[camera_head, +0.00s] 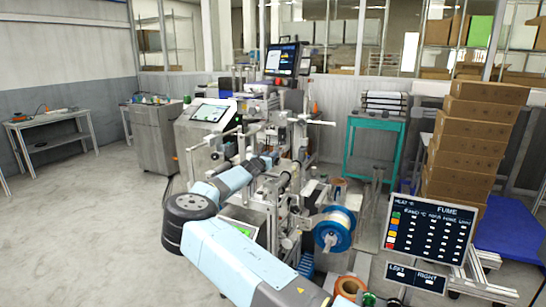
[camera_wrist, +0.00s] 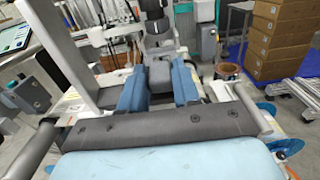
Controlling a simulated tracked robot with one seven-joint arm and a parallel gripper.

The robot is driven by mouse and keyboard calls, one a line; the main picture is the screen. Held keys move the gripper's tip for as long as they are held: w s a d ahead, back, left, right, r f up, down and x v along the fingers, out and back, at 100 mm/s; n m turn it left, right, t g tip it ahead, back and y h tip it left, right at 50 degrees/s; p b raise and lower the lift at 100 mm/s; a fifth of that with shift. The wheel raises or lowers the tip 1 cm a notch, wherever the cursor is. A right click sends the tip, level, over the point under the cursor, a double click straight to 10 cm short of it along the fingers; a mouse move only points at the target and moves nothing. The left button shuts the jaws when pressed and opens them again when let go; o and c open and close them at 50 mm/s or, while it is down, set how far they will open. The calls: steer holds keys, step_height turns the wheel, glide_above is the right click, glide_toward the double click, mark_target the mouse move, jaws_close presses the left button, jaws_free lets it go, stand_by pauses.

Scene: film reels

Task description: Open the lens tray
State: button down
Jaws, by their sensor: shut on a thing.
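My gripper (camera_wrist: 159,78) shows in the wrist view as two blue fingers, with a dark grey piece (camera_wrist: 160,74) between them. It is shut on that piece, which I cannot name for sure. In the head view my arm reaches from the bottom into the middle of the machine (camera_head: 290,190), and its end is among rollers and brackets. I cannot pick out the lens tray clearly in either view; whether it is open or closed does not show.
A blue-rimmed reel (camera_head: 334,229) is right of my arm. A sign panel (camera_head: 431,232) stands at the lower right, before stacked cardboard boxes (camera_head: 475,140). A teal stand (camera_head: 374,145) is behind. A bench (camera_head: 50,120) is far left, with clear floor (camera_head: 80,220) before it.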

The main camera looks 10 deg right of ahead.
steer(key=c, duration=0.9)
jaws_free()
steer(key=shift+r, duration=0.35)
steer(key=s+r, duration=0.8)
steer(key=s, duration=0.1)
steer(key=s+r, duration=0.4)
steer(key=s, duration=0.1)
steer(key=shift+d+r, duration=0.1)
steer(key=shift+d, duration=0.15)
